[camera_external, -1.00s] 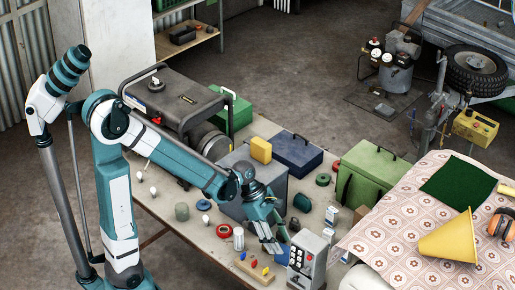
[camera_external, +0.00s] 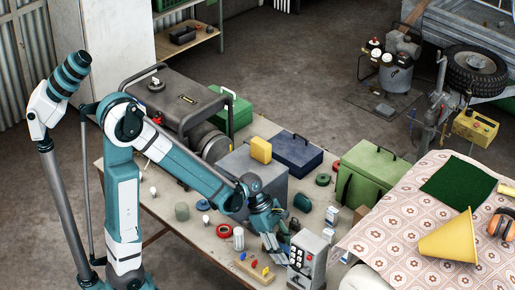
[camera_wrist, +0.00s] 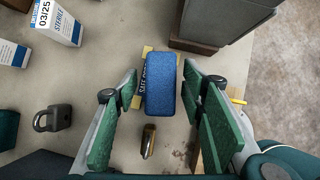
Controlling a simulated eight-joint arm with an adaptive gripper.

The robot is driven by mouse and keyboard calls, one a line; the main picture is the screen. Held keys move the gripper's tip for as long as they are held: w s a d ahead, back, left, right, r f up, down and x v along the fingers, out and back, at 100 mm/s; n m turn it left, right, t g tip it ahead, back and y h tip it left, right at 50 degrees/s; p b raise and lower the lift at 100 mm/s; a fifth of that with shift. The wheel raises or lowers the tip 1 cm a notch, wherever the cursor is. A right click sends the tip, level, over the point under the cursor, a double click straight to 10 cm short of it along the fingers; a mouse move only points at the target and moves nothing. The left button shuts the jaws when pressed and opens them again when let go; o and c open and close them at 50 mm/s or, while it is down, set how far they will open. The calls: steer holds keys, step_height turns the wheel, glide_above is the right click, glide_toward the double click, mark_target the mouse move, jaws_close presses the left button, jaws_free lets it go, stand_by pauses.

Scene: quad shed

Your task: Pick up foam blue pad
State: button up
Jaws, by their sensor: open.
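The blue foam pad (camera_wrist: 160,84) lies flat in the wrist view, a rounded block with its long side running up the picture. My gripper (camera_wrist: 162,88) is open, with one green-lined finger on each side of the pad and a gap on both sides. The fingertips reach alongside the pad; I cannot tell their exact height above the table. In the external view my gripper (camera_external: 274,244) points down over the front of the workbench, and the pad is mostly hidden there.
In the wrist view, a dark box (camera_wrist: 212,22) stands beyond the pad, a padlock (camera_wrist: 52,119) and a white carton (camera_wrist: 57,22) lie left, and a small brass-ended object (camera_wrist: 148,141) sits below the pad. A grey control box (camera_external: 307,258) stands right of my gripper.

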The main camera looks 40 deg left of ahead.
steer(key=shift+d+f, duration=0.15)
steer(key=shift+f, duration=0.1)
stand_by(0.4)
steer(key=c, duration=0.8)
